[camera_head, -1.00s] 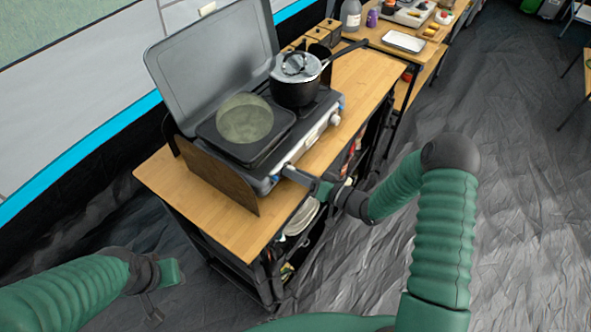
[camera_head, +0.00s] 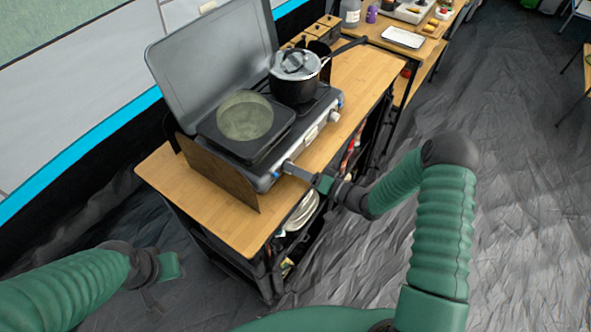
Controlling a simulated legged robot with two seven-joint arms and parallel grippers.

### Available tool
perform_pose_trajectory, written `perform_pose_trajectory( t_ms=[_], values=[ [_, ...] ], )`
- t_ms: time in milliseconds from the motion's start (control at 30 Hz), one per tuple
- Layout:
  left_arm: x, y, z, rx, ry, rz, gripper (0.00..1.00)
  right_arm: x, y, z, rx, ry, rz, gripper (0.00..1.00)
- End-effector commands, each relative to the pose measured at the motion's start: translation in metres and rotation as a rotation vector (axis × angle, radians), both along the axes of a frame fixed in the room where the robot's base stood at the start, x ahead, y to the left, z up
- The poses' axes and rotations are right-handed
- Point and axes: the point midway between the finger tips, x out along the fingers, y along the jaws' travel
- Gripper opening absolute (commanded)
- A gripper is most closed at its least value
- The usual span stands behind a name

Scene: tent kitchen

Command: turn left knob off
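The camping stove (camera_head: 318,130) stands on a wooden table with its grey lid (camera_head: 212,62) raised. Its left knob is at the front left of the stove, hidden by my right gripper (camera_head: 291,168). My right gripper reaches in from the right and its tip is at the stove's front panel, at that knob's place. I cannot tell whether its fingers are closed on the knob. The right knob (camera_head: 334,116) shows at the front right of the panel. My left gripper (camera_head: 155,303) hangs low at the left, above the floor and away from the stove; its fingers are dark and unclear.
A brown board (camera_head: 215,172) stands at the stove's left side. The wooden tabletop (camera_head: 228,222) is bare in front.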

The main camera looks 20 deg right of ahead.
Motion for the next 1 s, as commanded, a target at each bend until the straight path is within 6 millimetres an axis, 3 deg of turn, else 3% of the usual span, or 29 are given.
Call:
perform_pose_trajectory(
  t_ms=[67,333,467,800,1000],
  values=[
    [0.0,0.0,0.0,0.0,0.0,0.0,0.36,0.0,-0.002,-0.003,-0.002,0.007,-0.005,0.4],
    [0.0,0.0,0.0,0.0,0.0,0.0,0.36,-0.002,-0.002,-0.001,-0.002,0.002,-0.003,0.4],
    [0.0,0.0,-0.002,0.0,0.0,0.0,0.36,-0.013,-0.012,0.001,-0.002,0.0,-0.005,0.4],
    [0.0,0.0,-0.008,0.0,0.0,0.0,0.36,-0.085,-0.074,0.006,-0.002,0.005,-0.007,0.4],
    [0.0,0.0,-0.01,0.0,0.0,0.0,0.36,-0.118,-0.102,0.009,-0.002,0.006,-0.006,0.4]
  ],
)
